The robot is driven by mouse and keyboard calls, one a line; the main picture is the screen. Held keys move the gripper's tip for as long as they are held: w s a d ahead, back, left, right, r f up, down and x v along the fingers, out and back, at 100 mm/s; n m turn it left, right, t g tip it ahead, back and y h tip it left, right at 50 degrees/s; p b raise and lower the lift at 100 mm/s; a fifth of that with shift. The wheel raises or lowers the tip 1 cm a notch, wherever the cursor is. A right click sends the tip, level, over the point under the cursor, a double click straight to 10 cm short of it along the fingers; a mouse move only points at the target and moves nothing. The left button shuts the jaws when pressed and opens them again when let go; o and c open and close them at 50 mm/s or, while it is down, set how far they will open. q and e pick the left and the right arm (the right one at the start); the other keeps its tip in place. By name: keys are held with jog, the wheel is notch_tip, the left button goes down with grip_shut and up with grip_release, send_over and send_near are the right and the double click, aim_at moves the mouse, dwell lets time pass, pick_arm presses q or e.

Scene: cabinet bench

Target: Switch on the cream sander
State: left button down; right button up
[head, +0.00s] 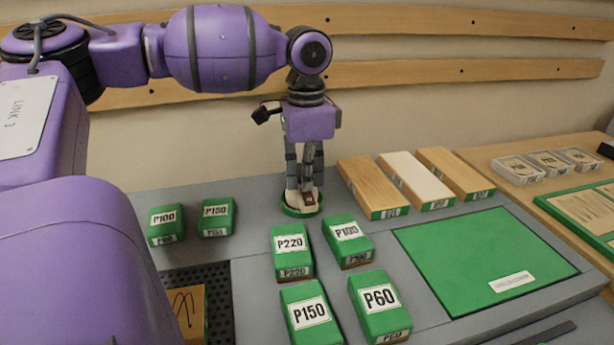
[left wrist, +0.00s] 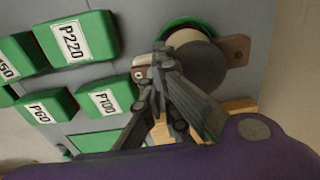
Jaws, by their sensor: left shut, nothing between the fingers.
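The cream sander (head: 293,208) stands on a round green base at the back of the bench, mostly hidden behind my gripper. A small dark reddish part (head: 309,199) shows at its front. In the left wrist view the sander (left wrist: 183,40) shows a cream body, a dark grey round top and a green rim below. My left gripper (head: 306,188) points down right over the sander, fingers shut and empty. In the left wrist view its fingertips (left wrist: 160,62) are beside the cream body; whether they touch it I cannot tell. The switch's state is unclear. My right gripper is not in view.
Several green labelled blocks stand in front, such as the P220 block (head: 291,252). Wooden and white blocks (head: 414,180) lie right of the sander. A flat green mat (head: 480,255) is clear at the right. Clear-lidded boxes (head: 518,170) stand farther right. A wall with wooden rails is behind.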

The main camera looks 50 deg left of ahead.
pick_arm(q)
jog(key=shift+f, duration=0.3)
jog(key=shift+r, duration=3.55)
